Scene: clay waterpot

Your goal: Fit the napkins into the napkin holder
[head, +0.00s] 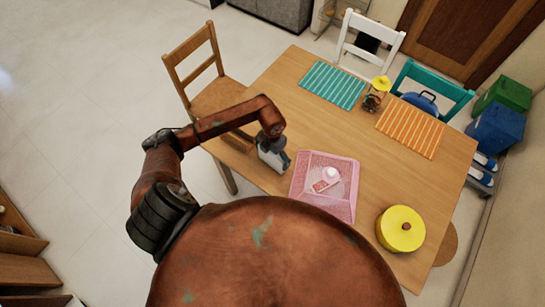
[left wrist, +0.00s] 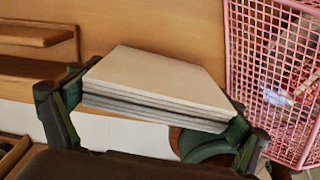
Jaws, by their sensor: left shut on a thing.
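My left gripper (head: 277,156) is at the table's near left edge, left of a pink basket. It also shows in the left wrist view (left wrist: 152,112), with its dark green fingers on either side of a pale stack. The stack looks like folded napkins (left wrist: 155,82), flat and white-grey with several layers showing at its edge. The gripper is shut on this stack. In the head view the stack is a small pale patch, mostly hidden by the gripper. I cannot pick out the napkin holder with certainty. My right gripper is not in view.
The pink mesh basket (head: 343,208) holds small pink and white items. A yellow round pot (head: 400,229) stands at the table's right. A striped teal mat (head: 332,86), a striped orange mat (head: 410,130) and a small yellow-topped object (head: 374,96) lie farther back. Chairs stand around the table (head: 290,70).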

